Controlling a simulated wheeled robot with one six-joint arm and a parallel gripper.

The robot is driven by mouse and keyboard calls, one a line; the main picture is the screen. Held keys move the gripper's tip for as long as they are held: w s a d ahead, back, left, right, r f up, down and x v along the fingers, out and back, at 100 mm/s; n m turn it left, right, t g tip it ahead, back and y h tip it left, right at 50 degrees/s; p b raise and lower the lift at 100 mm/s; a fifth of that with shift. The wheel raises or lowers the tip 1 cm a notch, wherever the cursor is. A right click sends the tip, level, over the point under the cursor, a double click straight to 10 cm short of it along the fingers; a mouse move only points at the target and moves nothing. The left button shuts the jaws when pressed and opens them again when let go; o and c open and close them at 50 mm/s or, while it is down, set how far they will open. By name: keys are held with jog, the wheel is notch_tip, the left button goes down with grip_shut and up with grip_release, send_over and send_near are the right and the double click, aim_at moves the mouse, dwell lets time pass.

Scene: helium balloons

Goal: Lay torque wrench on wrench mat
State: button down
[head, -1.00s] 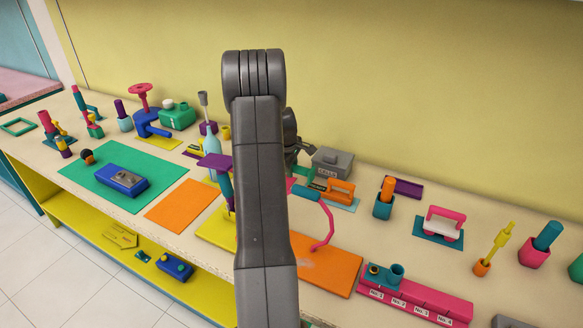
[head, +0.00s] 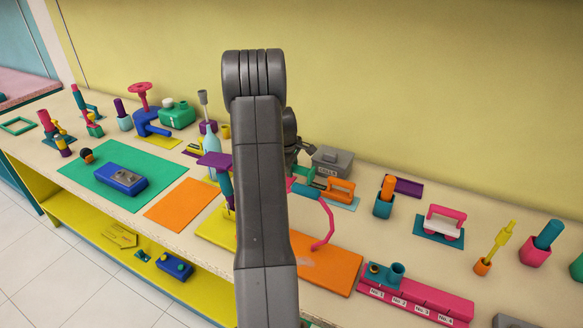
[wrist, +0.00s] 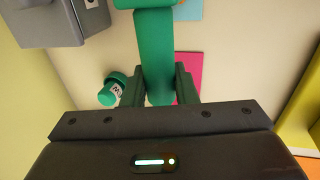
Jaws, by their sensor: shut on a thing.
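My gripper (wrist: 160,92) is shut on a long green tool (wrist: 155,50), which I take to be the torque wrench. The tool runs from between the fingers to the top edge of the wrist view, where a wider green part is cut off. A pink mat (wrist: 188,68) lies on the bench below, partly hidden by the tool and a finger. It may be the wrench mat; no label shows. I cannot tell how high the tool is above the bench.
A grey drills box (head: 331,161) stands close by, also in the wrist view (wrist: 48,22). A small green-capped container (wrist: 112,90) is left of the fingers.

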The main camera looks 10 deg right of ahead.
jog(key=shift+f+b, duration=0.35)
jog(key=shift+f, duration=0.2)
grip_release()
jog(key=shift+r, duration=0.1)
dwell(0.4)
jog(key=p+v, duration=0.4)
jog(key=v, duration=0.5)
dwell(1.0)
dwell(0.3)
jog(key=b+x, duration=0.2)
jog(key=x, duration=0.4)
jog(key=shift+r, duration=0.1)
